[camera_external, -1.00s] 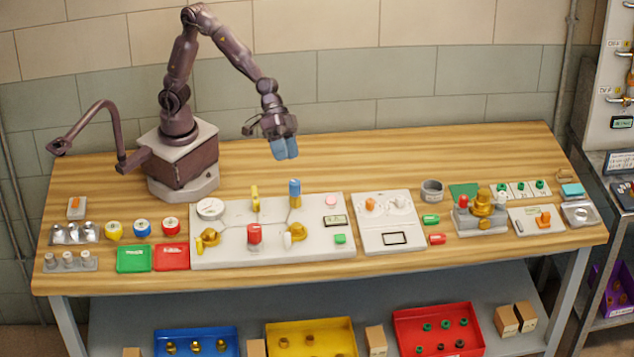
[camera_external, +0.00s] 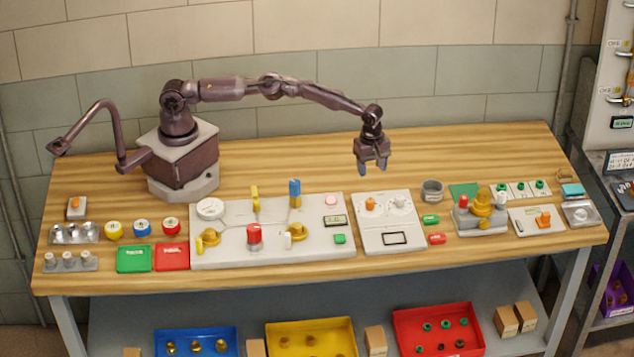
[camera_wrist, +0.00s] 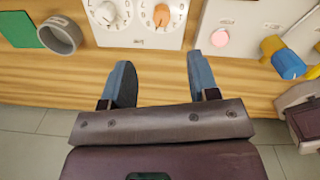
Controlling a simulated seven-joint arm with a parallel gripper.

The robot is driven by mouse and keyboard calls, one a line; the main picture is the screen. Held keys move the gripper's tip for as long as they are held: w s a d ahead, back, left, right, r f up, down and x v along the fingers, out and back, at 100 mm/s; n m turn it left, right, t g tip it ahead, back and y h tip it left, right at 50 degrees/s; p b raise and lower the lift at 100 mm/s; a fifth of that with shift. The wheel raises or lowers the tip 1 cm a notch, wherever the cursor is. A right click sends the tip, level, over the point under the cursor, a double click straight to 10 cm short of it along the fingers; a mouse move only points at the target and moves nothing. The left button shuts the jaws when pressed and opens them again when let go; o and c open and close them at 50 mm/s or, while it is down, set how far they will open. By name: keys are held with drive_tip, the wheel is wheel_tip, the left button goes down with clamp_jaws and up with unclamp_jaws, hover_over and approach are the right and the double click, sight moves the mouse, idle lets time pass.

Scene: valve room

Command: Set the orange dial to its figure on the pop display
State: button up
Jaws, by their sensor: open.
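The orange dial (camera_external: 371,204) sits at the upper left of a white panel (camera_external: 365,229) on the bench. It also shows in the wrist view (camera_wrist: 161,15), with scale marks around it that are too small to read. A white dial (camera_external: 398,201) is beside it on the same panel. A black-framed display (camera_external: 395,238) is on the panel's lower part; no figure on it can be read. My gripper (camera_external: 373,170) is open and empty, pointing down above the bench behind the panel. In the wrist view its blue fingers (camera_wrist: 157,85) are spread apart, short of the dials.
A larger white valve board (camera_external: 290,245) lies left of the dial panel. A grey cup (camera_external: 431,190) and green (camera_external: 430,219) and red (camera_external: 437,239) blocks lie to its right. The bench behind the panel is clear.

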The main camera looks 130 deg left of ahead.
sight(370, 199)
wheel_tip(370, 199, down, 13)
drive_tip(key=shift+s+a, duration=0.1)
idle(0.4)
drive_tip(key=shift+c, duration=0.2)
drive_tip(key=c, duration=0.9)
